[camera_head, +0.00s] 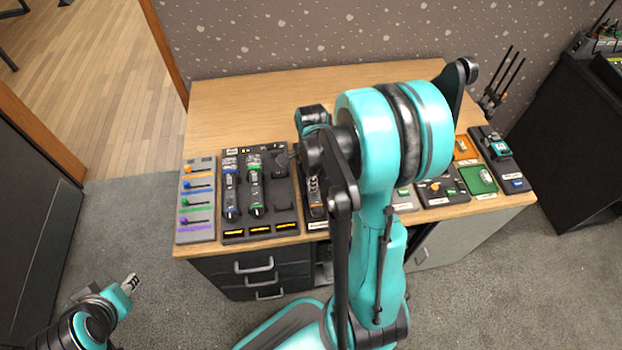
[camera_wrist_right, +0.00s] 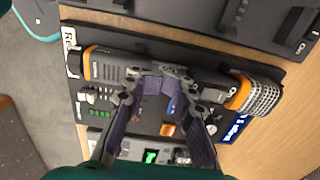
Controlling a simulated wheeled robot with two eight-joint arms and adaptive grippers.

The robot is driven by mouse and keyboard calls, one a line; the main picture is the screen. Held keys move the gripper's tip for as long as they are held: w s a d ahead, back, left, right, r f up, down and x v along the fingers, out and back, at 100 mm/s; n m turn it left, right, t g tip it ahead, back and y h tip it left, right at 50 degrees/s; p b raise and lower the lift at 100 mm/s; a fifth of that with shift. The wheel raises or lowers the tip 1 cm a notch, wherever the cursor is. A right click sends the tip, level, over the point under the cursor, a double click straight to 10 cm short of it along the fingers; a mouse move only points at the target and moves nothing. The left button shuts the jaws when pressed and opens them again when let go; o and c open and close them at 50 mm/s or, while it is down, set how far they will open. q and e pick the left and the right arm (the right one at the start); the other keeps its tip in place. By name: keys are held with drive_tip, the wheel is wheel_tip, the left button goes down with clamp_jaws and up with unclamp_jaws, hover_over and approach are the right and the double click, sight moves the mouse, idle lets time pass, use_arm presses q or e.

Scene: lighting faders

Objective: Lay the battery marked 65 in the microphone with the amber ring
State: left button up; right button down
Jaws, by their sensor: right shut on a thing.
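The microphone with amber rings (camera_wrist_right: 105,66) lies across a dark tray in the right wrist view, its mesh head (camera_wrist_right: 263,98) to the right. In the head view the arm hides most of it; part of its tray shows (camera_head: 316,205). My right gripper (camera_wrist_right: 166,74) is over the microphone's middle, its tips shut on a small, mostly hidden thing, apparently the battery. I cannot read its marking, nor tell whether it touches the microphone. My left gripper (camera_head: 131,283) is low at the left, away from the table; its jaw opening is unclear.
A panel of coloured faders (camera_head: 196,200) stands at the table's left. Beside it a dark tray (camera_head: 284,205) holds microphones with blue (camera_head: 231,193) and green rings (camera_head: 255,190). More dark panels, a green pad (camera_head: 478,179) and a teal-topped device (camera_head: 499,150) are at the right. The table's back is clear.

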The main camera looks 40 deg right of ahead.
drive_tip(key=shift+s+a+f, duration=0.1)
drive_tip(key=shift+s, duration=0.1)
drive_tip(key=c, duration=1.2)
unclamp_jaws()
drive_tip(key=shift+w, duration=0.1)
drive_tip(key=c, duration=0.4)
drive_tip(key=shift+r+p, duration=2.5)
drive_tip(key=shift+r, duration=0.6)
